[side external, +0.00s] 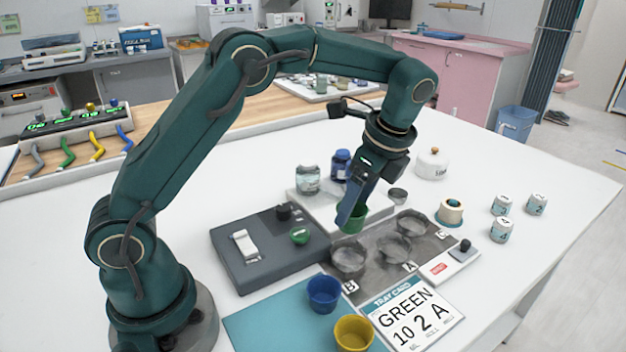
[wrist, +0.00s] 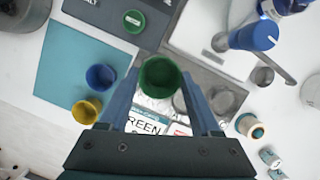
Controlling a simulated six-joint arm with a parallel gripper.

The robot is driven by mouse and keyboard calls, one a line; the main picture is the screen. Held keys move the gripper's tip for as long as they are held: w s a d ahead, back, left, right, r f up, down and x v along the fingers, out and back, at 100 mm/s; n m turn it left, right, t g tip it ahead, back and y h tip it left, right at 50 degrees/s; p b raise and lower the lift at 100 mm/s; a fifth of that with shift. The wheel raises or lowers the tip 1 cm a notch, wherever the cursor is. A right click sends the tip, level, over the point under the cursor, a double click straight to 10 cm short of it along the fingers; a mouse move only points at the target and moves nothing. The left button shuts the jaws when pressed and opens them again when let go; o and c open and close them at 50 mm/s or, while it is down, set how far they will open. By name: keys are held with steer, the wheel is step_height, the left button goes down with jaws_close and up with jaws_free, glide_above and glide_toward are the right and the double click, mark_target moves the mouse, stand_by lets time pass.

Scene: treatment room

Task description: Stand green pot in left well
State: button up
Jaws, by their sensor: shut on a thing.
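My gripper (side external: 350,214) points down and is shut on the green pot (side external: 356,222). In the wrist view the green pot (wrist: 160,77) sits between the two fingers, its open mouth facing the camera. The pot is held at the back edge of a dark grey tray (side external: 372,284) with round wells; its height above it is hard to tell. The left well (side external: 348,258), beside label B, looks empty. The middle well (side external: 394,249) and the right well (side external: 416,223) also look empty. In the wrist view the pot and fingers hide part of the tray.
A tray card (side external: 415,315) reads GREEN 10 2 A. A grey device (side external: 255,272) with a green knob lies left. Jars (side external: 307,179) stand behind the tray.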

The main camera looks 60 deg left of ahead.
mark_target(353, 232)
steer(key=shift+d+f, duration=0.15)
steer(key=shift+f, duration=2.85)
steer(key=shift+f, duration=0.55)
steer(key=o, duration=1)
steer(key=shift+o, duration=0.2)
steer(key=shift+v, duration=5.45)
